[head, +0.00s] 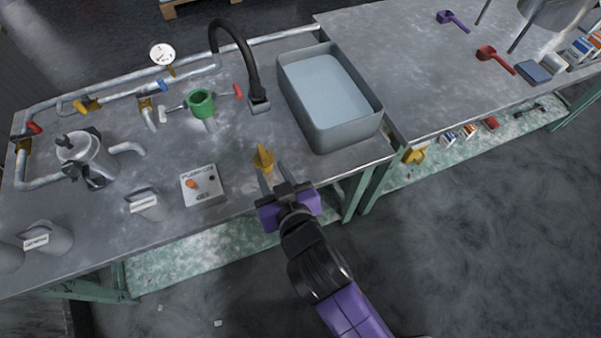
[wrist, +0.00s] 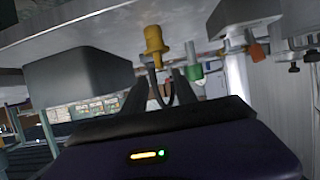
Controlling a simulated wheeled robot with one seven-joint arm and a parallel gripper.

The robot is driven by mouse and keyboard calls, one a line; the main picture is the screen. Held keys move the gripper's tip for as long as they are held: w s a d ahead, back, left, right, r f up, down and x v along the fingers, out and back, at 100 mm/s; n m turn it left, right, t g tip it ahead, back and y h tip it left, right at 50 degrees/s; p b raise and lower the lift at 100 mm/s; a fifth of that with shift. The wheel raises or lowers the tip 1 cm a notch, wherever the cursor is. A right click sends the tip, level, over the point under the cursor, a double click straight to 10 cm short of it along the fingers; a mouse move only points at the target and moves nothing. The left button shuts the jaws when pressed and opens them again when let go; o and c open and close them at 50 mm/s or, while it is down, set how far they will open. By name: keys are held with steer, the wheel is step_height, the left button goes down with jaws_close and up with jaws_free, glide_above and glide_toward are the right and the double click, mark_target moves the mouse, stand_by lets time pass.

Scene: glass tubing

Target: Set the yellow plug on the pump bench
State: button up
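The yellow plug (head: 263,158) stands on the grey bench top (head: 240,140), near its front edge and left of the grey basin. My gripper (head: 274,179) is open and empty, with its two fingers pointing over the bench edge toward the plug. In the wrist view, which looks upside down, the plug (wrist: 153,40) rests on the bench at the top of the picture. It appears just beyond the gripper fingertips (wrist: 161,76), nearer the left one. I see no finger closed on it, and cannot tell whether a fingertip touches it.
A basin of water (head: 310,105) stands right of the plug. A grey switch box (head: 203,186) and a green fitting (head: 202,103) are to the left. A black curved spout (head: 250,65) rises behind. Pipes, valves and a gauge (head: 162,53) line the back.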

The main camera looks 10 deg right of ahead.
steer(key=s+d+f+m+h, duration=0.1)
steer(key=s+d+f, duration=0.2)
steer(key=s+d, duration=1.1)
steer(key=s+d+r+m+t+h, duration=0.1)
steer(key=s+d+r, duration=0.3)
steer(key=s, duration=0.4)
steer(key=s+d+r+m+t+h, duration=0.1)
steer(key=s+d+r, duration=0.3)
steer(key=s, duration=0.4)
steer(key=shift+r+h, duration=0.4)
steer(key=shift+r, duration=0.4)
step_height(320, 180, up, 10)
steer(key=p, duration=1)
steer(key=shift+r, duration=0.25)
